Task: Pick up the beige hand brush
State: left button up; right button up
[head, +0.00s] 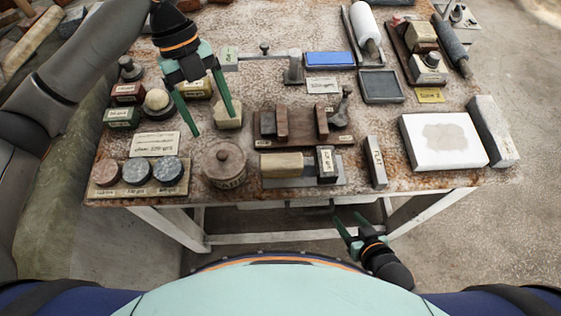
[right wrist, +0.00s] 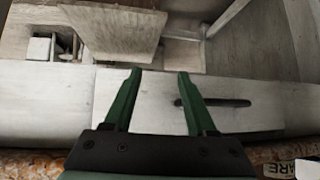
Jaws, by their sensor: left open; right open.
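A beige block-like thing (head: 282,165), which looks like the hand brush, lies on a thin grey plate near the table's front edge in the head view; I cannot make out its bristles. My left gripper (head: 213,124) is open above the table, up and to the left of it, with its fingers pointing down near a small beige block (head: 229,115). My right gripper (head: 349,218) is open and empty, in front of the table and below its front edge. It also shows open in the right wrist view (right wrist: 160,74), facing pale boards.
A brown lidded pot (head: 224,163) stands left of the plate, and a dark labelled block (head: 327,164) sits at the plate's right. A wooden rack (head: 290,139) is behind. A white slab (head: 440,142) lies at the right. The crowded table (head: 400,183) has small bare patches.

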aim_at(289, 164)
jog(key=z, duration=1.35)
jog(key=u, duration=1.35)
jog(key=k+j+z, duration=0.2)
jog(key=z, duration=0.15)
jog(key=k+j+z, duration=0.3)
jog(key=k+z, duration=0.2)
jog(key=z, duration=0.15)
